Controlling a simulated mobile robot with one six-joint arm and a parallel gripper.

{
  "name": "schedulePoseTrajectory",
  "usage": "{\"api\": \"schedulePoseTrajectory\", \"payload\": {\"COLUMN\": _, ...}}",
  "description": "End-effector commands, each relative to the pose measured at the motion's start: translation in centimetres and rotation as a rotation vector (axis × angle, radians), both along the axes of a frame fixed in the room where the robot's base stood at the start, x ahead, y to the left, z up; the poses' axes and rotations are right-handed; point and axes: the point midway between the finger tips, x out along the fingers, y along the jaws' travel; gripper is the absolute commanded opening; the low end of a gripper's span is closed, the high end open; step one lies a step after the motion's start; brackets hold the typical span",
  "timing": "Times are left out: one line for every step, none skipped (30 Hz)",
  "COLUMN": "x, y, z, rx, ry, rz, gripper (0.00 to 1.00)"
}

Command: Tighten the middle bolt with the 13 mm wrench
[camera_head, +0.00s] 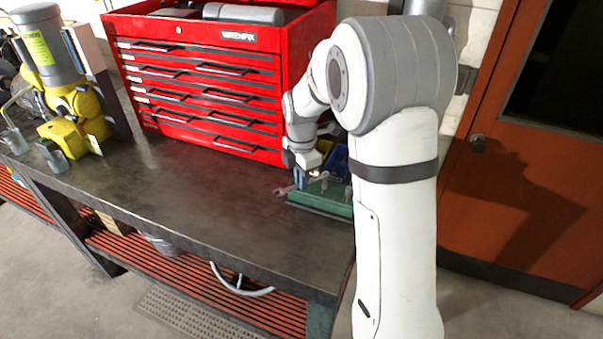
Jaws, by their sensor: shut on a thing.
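My gripper (299,176) is over the right end of the workbench, pointing down at the near left edge of a green tray (322,208). It is shut on a metal wrench (284,190), whose open-ended head sticks out to the left. Another wrench end (320,177) shows just right of the gripper, and I cannot tell if it is the same tool. No size marking is readable. A yellow and grey motor (75,110) with a yellow label stands at the far left of the bench. I cannot make out the middle bolt.
A red tool chest (215,85) stands along the back of the workbench (190,200). A blue bin (337,160) sits behind the tray. Small glass-like cups (55,160) stand near the motor. The bench middle is clear. An orange door (530,190) is at right.

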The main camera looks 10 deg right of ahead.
Motion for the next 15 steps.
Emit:
{"api": "schedulePoseTrajectory", "payload": {"x": -0.5, "y": -0.1, "z": 0.1, "rx": 0.000, "ry": -0.002, "rz": 0.059, "gripper": 0.00}}
{"api": "schedulePoseTrajectory", "payload": {"x": -0.8, "y": -0.2, "z": 0.1, "rx": 0.001, "ry": -0.001, "rz": 0.099, "gripper": 0.00}}
{"api": "schedulePoseTrajectory", "payload": {"x": -1.2, "y": -0.3, "z": 0.1, "rx": 0.000, "ry": -0.002, "rz": 0.151, "gripper": 0.00}}
{"api": "schedulePoseTrajectory", "payload": {"x": -1.4, "y": -0.4, "z": 0.1, "rx": 0.000, "ry": -0.002, "rz": 0.190, "gripper": 0.00}}
{"api": "schedulePoseTrajectory", "payload": {"x": -1.6, "y": -0.6, "z": 0.1, "rx": 0.001, "ry": -0.002, "rz": 0.226, "gripper": 0.00}}
{"api": "schedulePoseTrajectory", "payload": {"x": -1.9, "y": -0.8, "z": 0.1, "rx": 0.001, "ry": -0.002, "rz": 0.276, "gripper": 0.00}}
{"api": "schedulePoseTrajectory", "payload": {"x": -2.1, "y": -0.9, "z": 0.1, "rx": 0.001, "ry": -0.002, "rz": 0.313, "gripper": 0.00}}
{"api": "schedulePoseTrajectory", "payload": {"x": -2.4, "y": -1.1, "z": 0.1, "rx": 0.001, "ry": -0.002, "rz": 0.350, "gripper": 0.00}}
{"api": "schedulePoseTrajectory", "payload": {"x": -2.7, "y": -1.3, "z": 0.1, "rx": 0.001, "ry": -0.002, "rz": 0.400, "gripper": 0.00}}
{"api": "schedulePoseTrajectory", "payload": {"x": -2.9, "y": -1.4, "z": 0.1, "rx": 0.001, "ry": -0.002, "rz": 0.437, "gripper": 0.00}}
{"api": "schedulePoseTrajectory", "payload": {"x": -3.1, "y": -1.6, "z": 0.1, "rx": 0.002, "ry": -0.002, "rz": 0.473, "gripper": 0.00}}
{"api": "schedulePoseTrajectory", "payload": {"x": -3.3, "y": -1.9, "z": 0.1, "rx": 0.002, "ry": -0.002, "rz": 0.520, "gripper": 0.00}}
{"api": "schedulePoseTrajectory", "payload": {"x": -3.5, "y": -2.2, "z": 0.1, "rx": 0.002, "ry": -0.002, "rz": 0.556, "gripper": 0.00}}
{"api": "schedulePoseTrajectory", "payload": {"x": -3.6, "y": -2.4, "z": 0.1, "rx": 0.002, "ry": -0.002, "rz": 0.592, "gripper": 0.00}}
{"api": "schedulePoseTrajectory", "payload": {"x": -3.9, "y": -2.6, "z": 0.1, "rx": 0.002, "ry": -0.002, "rz": 0.639, "gripper": 0.00}}
